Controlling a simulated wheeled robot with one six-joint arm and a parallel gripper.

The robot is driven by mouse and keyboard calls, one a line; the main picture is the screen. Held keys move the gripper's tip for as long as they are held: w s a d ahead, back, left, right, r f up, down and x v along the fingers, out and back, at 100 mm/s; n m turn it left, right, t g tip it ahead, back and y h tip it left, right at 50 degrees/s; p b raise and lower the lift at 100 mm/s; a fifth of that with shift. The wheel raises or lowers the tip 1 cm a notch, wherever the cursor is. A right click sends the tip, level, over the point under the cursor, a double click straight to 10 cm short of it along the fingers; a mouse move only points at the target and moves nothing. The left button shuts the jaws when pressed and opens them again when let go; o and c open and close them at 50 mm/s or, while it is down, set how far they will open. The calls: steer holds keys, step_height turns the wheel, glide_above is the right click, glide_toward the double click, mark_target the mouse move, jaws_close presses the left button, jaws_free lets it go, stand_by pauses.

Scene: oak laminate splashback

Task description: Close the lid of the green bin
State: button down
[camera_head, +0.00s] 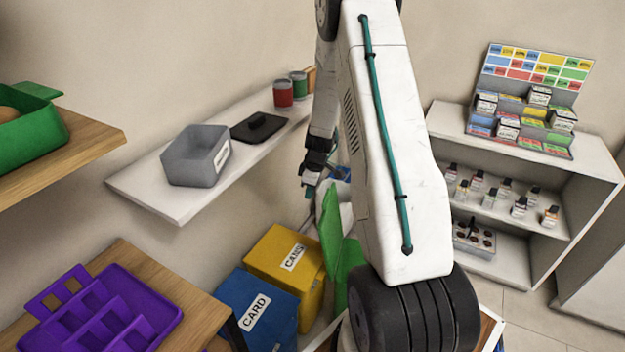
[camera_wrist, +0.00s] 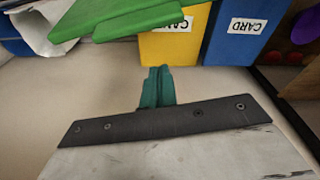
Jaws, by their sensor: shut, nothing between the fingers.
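The green bin (camera_head: 350,262) stands on the floor to the right of the yellow bin, mostly hidden behind my arm in the head view. Its green lid (camera_head: 330,228) stands raised, close to upright. In the wrist view a green panel, apparently the lid (camera_wrist: 125,20), crosses the top left. My gripper (camera_head: 309,192) hangs just above and slightly left of the lid's top edge in the head view. In the wrist view its teal fingers (camera_wrist: 157,88) are together and empty, with a visible gap below the green panel. I cannot tell whether any part touches the lid.
A yellow bin (camera_head: 287,262) and a blue bin (camera_head: 262,312) stand beside the green one. A wall shelf (camera_head: 180,208) with a grey tub (camera_head: 197,157) is at left. A purple rack (camera_head: 110,310) lies on a wooden table. A white shelf unit (camera_head: 590,190) stands at right.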

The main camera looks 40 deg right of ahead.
steer(key=s, duration=0.1)
steer(key=s+d, duration=0.2)
steer(key=shift+s+f, duration=0.1)
steer(key=shift+f, duration=0.2)
steer(key=shift+s, duration=0.1)
